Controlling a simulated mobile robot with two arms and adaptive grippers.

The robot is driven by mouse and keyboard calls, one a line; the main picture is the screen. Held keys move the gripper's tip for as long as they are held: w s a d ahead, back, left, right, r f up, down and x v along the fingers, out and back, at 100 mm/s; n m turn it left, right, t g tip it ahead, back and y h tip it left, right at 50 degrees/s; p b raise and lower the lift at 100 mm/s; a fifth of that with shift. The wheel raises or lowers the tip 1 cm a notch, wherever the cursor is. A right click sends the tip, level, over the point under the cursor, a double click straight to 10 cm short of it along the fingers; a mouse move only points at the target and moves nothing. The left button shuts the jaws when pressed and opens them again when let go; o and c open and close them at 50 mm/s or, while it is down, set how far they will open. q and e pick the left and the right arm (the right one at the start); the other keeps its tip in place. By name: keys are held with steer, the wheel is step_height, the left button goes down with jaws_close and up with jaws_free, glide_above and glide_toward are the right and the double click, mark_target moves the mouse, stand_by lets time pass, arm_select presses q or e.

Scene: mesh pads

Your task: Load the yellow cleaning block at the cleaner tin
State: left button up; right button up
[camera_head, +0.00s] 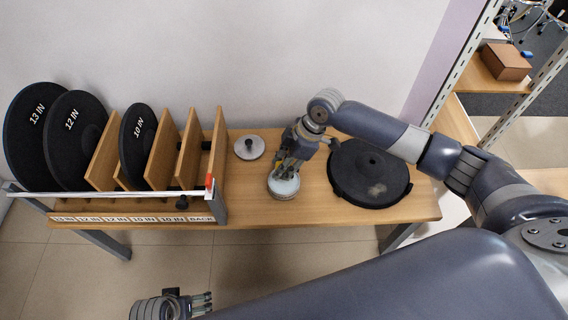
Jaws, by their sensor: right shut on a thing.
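The cleaner tin (284,188) is a round, pale grey tin standing open-side up near the table's middle. My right gripper (287,168) points down over its far side, shut on the yellow cleaning block (277,163). Only a small patch of the yellow shows beside the fingers. I cannot tell whether the block touches the tin's contents. My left gripper (203,302) is low at the bottom edge, in front of the table and away from the tin; its finger gap is unclear.
A round grey lid (249,148) with a black knob lies left of the tin. A black round pad (352,178) with a pale smudge lies to the right. A wooden rack (220,150) holds black discs at left. The table's front edge is clear.

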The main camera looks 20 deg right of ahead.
steer(key=shift+r+p, duration=1.2)
steer(key=shift+p, duration=0.05)
arm_select(q)
steer(key=s+f, duration=0.5)
steer(key=f, duration=0.5)
steer(key=shift+s+a+f+g+p, duration=0.25)
steer(key=shift+a+g+p, duration=0.05)
steer(key=shift+g+p, duration=0.1)
arm_select(e)
steer(key=shift+r, duration=0.35)
